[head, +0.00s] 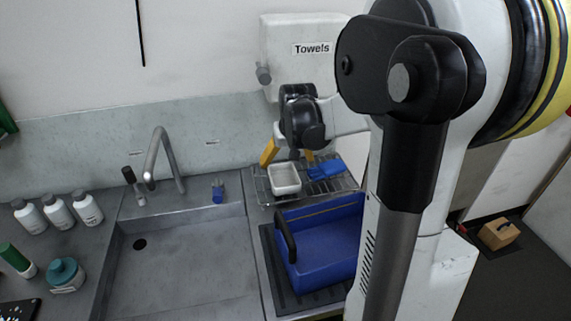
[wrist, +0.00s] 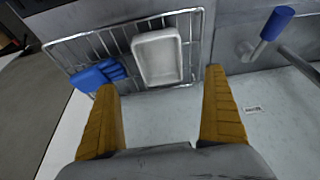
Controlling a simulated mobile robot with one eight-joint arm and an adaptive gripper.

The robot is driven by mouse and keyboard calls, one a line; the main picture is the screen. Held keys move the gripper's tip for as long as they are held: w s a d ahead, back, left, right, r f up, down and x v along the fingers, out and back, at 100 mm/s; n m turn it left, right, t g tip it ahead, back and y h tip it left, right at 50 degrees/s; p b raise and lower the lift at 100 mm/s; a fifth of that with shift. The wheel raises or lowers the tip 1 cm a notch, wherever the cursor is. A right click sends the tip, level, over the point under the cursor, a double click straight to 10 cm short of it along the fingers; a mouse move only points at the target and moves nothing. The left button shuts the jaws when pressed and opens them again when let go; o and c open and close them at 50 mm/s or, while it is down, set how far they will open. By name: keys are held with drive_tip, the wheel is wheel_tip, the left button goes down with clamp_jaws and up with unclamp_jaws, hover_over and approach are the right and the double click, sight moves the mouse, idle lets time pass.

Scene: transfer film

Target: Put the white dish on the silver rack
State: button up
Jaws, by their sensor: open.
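The white dish (head: 285,179) is a small rectangular tray that sits on the silver rack (head: 262,192) beside the sink. In the wrist view the dish (wrist: 158,57) lies on the wire bars of the rack (wrist: 110,38), beyond my fingertips. My gripper (head: 288,157) is just above and behind the dish, with its yellow fingers spread. In the wrist view my gripper (wrist: 162,90) is open with nothing between the fingers, and the dish appears apart from them.
A blue glove-like item (head: 326,169) lies on the rack right of the dish. A blue bin (head: 318,245) stands on a dark mat in front of the rack. The sink (head: 180,265) with its tall faucet (head: 163,158) is to the left. A towel dispenser (head: 305,50) hangs behind.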

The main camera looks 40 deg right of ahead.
drive_tip(key=s+a+r+n+t, duration=0.1)
drive_tip(key=s+a+r, duration=0.2)
drive_tip(key=a, duration=0.4)
drive_tip(key=s+a+r+n, duration=0.1)
drive_tip(key=s+a+r, duration=0.25)
drive_tip(key=a, duration=0.35)
drive_tip(key=s+a+n+t+y, duration=0.2)
drive_tip(key=s+a+n, duration=0.1)
drive_tip(key=s+a, duration=0.6)
drive_tip(key=shift+s+a+f, duration=0.2)
drive_tip(key=shift+s+a, duration=0.1)
drive_tip(key=shift+a, duration=0.95)
drive_tip(key=shift+f+b, duration=0.8)
drive_tip(key=shift+f, duration=0.1)
